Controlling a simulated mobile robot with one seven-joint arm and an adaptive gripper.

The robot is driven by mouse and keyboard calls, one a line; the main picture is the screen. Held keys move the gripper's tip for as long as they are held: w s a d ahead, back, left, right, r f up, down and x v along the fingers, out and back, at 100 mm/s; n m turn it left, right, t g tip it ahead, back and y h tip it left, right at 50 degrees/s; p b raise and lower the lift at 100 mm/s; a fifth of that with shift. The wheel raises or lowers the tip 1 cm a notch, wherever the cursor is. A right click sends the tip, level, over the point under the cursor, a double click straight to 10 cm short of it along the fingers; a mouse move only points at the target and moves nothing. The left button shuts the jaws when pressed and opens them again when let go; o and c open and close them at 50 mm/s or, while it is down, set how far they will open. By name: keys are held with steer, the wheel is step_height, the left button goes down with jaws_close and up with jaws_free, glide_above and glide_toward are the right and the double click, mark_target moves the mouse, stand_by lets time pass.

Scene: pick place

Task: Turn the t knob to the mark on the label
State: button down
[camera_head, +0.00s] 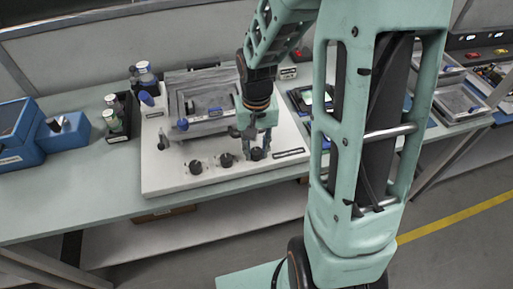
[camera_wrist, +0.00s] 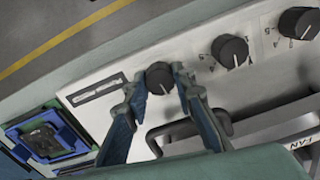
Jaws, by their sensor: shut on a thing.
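A white panel (camera_head: 165,178) on the bench carries three dark round knobs along its front edge. My gripper (camera_head: 256,146) points down at the rightmost knob (camera_head: 257,154) in the head view. In the wrist view my blue-grey fingers (camera_wrist: 159,76) are shut on the sides of this knob (camera_wrist: 159,79), which has a dark ribbed body. The other two are the middle knob (camera_wrist: 231,51) and the far knob (camera_wrist: 299,23), with small printed marks around them. Marks around the gripped knob are mostly hidden by the fingers, and I cannot read which is labelled t.
A dark label strip (camera_wrist: 97,90) lies beside the gripped knob. A metal handle (camera_wrist: 172,129) stands close to the fingers. A grey tray (camera_head: 207,127) sits behind the knobs. Bottles (camera_head: 114,114) and a blue box (camera_head: 62,132) stand to the left.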

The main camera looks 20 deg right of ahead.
mark_target(256, 150)
steer(key=n+p, duration=0.1)
steer(key=n, duration=0.3)
steer(key=shift+r, duration=0.1)
steer(key=shift+n+p, duration=0.4)
steer(key=shift+n, duration=1.2)
steer(key=shift+w, duration=0.1)
steer(key=c, duration=1.6)
jaws_free()
step_height(256, 150, up, 12)
steer(key=shift+f, duration=0.1)
